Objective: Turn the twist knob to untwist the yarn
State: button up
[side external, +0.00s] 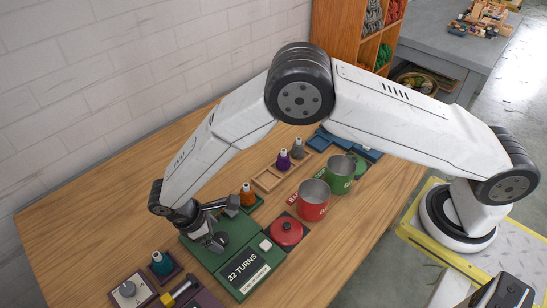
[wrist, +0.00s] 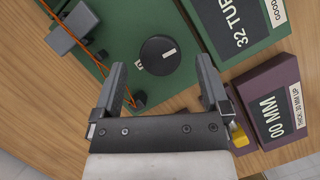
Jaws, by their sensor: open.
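The twist knob (wrist: 160,54) is a black disc with a white pointer line, set on a green twister base (wrist: 190,75). In the side view the base (side external: 192,246) lies at the table's front middle, and the dark knob (side external: 222,239) shows beside my fingers. My gripper (wrist: 161,66) is open, with one finger on each side of the knob in the wrist view; it also shows in the side view (side external: 213,243). Whether the fingers touch the knob I cannot tell. Orange yarn (wrist: 52,42) runs past a grey block (wrist: 72,27) on the base.
A "32 TURNS" plate (side external: 243,267) and a red round lid (side external: 286,231) are close by on the right. A purple "00 MM" box (wrist: 275,105) sits right of my gripper. Red (side external: 313,202) and green (side external: 340,175) cups stand farther back. The table's left side is clear.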

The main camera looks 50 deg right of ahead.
jog(key=shift+v, duration=2.9)
jog(key=s+d+r+m+t+y, duration=0.1)
jog(key=d+r+m+y, duration=0.2)
jog(key=d, duration=0.5)
jog(key=d+r+m+t, duration=0.1)
jog(key=d+r+m, duration=0.2)
jog(key=d+r, duration=0.4)
jog(key=s+d+r+m+t, duration=0.2)
jog(key=s+d+m, duration=0.4)
jog(key=s+d, duration=0.5)
jog(key=shift+d+t+y, duration=0.4)
jog(key=shift+d, duration=0.8)
